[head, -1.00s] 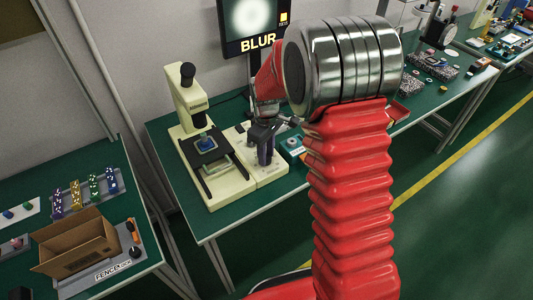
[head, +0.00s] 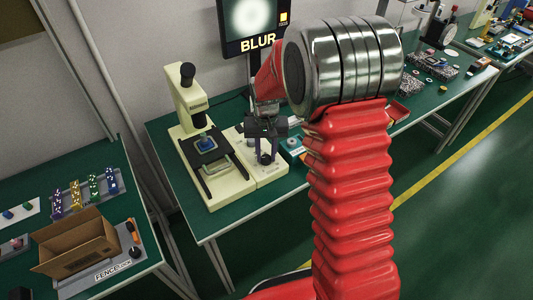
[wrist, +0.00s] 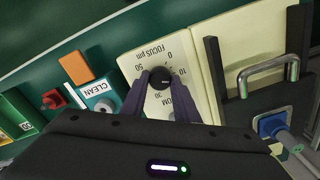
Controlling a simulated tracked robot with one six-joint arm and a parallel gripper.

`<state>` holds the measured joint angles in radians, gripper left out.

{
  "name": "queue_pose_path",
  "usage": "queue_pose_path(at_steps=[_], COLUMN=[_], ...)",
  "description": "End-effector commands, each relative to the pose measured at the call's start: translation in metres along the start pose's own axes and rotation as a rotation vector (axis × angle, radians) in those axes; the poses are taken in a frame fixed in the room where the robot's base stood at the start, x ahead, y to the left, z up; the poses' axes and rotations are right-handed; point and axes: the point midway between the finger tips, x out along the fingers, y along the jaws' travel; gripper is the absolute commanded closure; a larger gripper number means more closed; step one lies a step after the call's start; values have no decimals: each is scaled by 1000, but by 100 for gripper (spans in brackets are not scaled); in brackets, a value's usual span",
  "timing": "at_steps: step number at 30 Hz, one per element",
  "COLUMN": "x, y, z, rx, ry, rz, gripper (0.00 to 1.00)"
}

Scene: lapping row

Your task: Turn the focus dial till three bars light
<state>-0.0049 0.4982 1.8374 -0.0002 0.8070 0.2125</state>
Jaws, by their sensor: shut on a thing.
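The focus dial (wrist: 160,77) is a black round knob on a cream panel marked FOCUS µm, with a numbered scale around it. My gripper (wrist: 158,86) is shut on it, one purple-grey finger on each side. In the head view my gripper (head: 265,152) is over the cream control box (head: 247,175), and the dial is largely hidden there. The monitor (head: 250,16) behind shows a pale fuzzy blob, the word BLUR and a small orange patch at its right. I cannot make out separate bars there.
A cream microscope (head: 187,97) stands left of the dial, with a blue sample on its black stage. A teal CLEAN box (wrist: 97,92) sits close on the other side. An open cardboard box (head: 75,245) is on the left bench. The aisle floor is clear.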

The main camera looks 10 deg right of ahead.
Motion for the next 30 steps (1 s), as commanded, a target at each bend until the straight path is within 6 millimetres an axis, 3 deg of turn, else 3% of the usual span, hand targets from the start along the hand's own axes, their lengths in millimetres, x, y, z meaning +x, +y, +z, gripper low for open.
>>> queue_pose_path(at_steps=[18,30], x=[-2,-2], y=[0,-1], z=[-2,-3], rx=[543,684], ry=[7,7], rz=[-3,-4], gripper=[95,95])
